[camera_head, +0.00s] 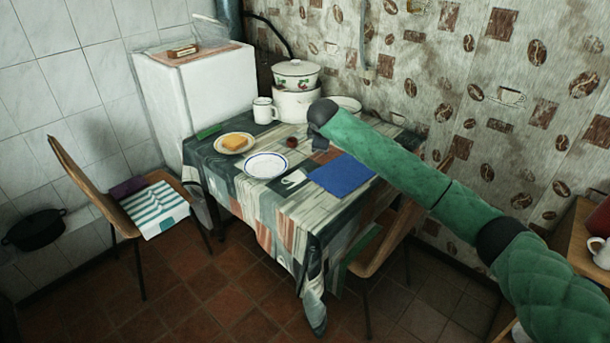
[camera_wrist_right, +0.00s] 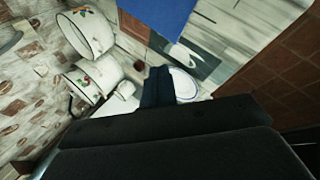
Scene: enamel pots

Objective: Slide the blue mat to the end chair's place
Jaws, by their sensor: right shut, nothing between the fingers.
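The blue mat (camera_head: 343,176) lies flat on the patterned tablecloth near the table's right front edge. Part of it shows at the top of the right wrist view (camera_wrist_right: 160,14). My right gripper (camera_head: 320,144) points down over the table just behind the mat, apart from it in the picture; its fingers (camera_wrist_right: 158,86) are shut and empty. One chair (camera_head: 88,190) with a striped cushion stands off the table's left end. Another chair (camera_head: 385,240) stands at the right front side, partly hidden by my right arm. My left gripper is out of view.
A white plate (camera_head: 265,166), a plate with bread (camera_head: 235,151), a small dark red thing (camera_head: 292,142) and a white mug (camera_head: 264,112) stand left of the mat. Stacked pots (camera_head: 295,104) stand at the back.

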